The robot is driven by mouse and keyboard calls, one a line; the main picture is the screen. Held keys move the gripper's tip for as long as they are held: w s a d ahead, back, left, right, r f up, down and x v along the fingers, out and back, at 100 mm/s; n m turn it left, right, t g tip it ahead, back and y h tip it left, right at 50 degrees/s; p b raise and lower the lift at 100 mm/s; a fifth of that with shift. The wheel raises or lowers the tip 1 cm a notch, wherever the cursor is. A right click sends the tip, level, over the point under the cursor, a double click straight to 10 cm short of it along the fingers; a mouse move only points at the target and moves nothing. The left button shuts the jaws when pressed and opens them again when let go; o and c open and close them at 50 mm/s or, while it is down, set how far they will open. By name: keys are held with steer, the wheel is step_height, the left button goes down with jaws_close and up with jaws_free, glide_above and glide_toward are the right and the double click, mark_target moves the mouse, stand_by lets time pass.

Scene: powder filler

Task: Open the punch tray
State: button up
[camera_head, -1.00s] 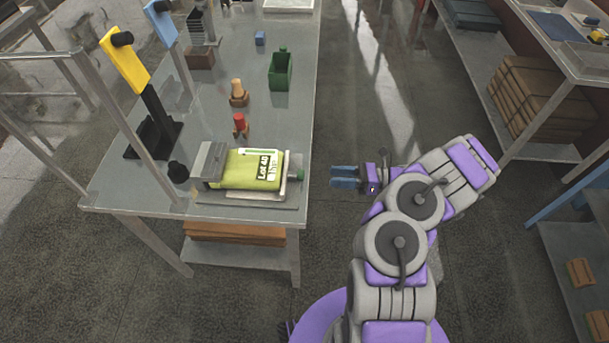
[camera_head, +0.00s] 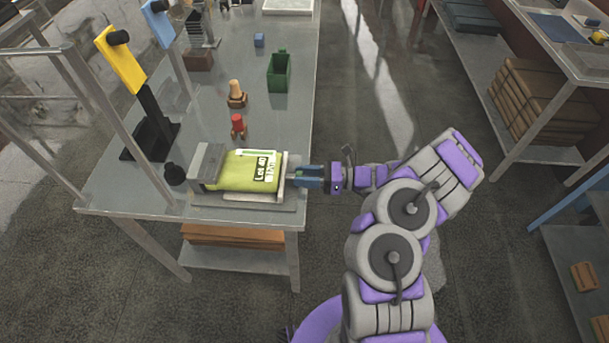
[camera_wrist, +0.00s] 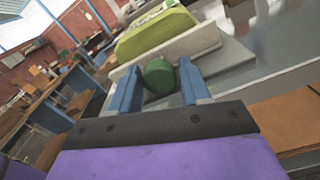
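A lime-green bag (camera_head: 238,174) labelled "Lot 40" lies in a grey metal unit (camera_head: 210,162) near the table's right edge. I take the pale plate (camera_head: 284,172) at its right end as the punch tray's front. A green knob (camera_wrist: 158,75) sticks out from this plate (camera_wrist: 195,43) in the wrist view. My gripper (camera_head: 296,177) is level with the plate's right side. In the wrist view my gripper (camera_wrist: 159,73) is open, with the knob between its blue fingers. I cannot tell whether they touch the knob. The knob is hidden in the head view.
A red-topped peg (camera_head: 237,126), an orange-topped peg (camera_head: 236,95) and a green bin (camera_head: 279,71) stand behind the unit on the table (camera_head: 300,110). A yellow panel on a black stand (camera_head: 122,60) rises at the left. The floor right of the table is open.

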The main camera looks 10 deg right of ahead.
jaws_close()
stand_by(0.3)
steer(key=p+v, duration=0.3)
steer(key=v, duration=0.3)
steer(key=shift+w, duration=0.1)
steer(key=shift+o, duration=0.2)
jaws_free()
steer(key=shift+w, duration=0.1)
steer(key=shift+a, duration=0.1)
steer(key=p+v, duration=0.1)
steer(key=v, duration=1.6)
steer(key=shift+d, duration=0.25)
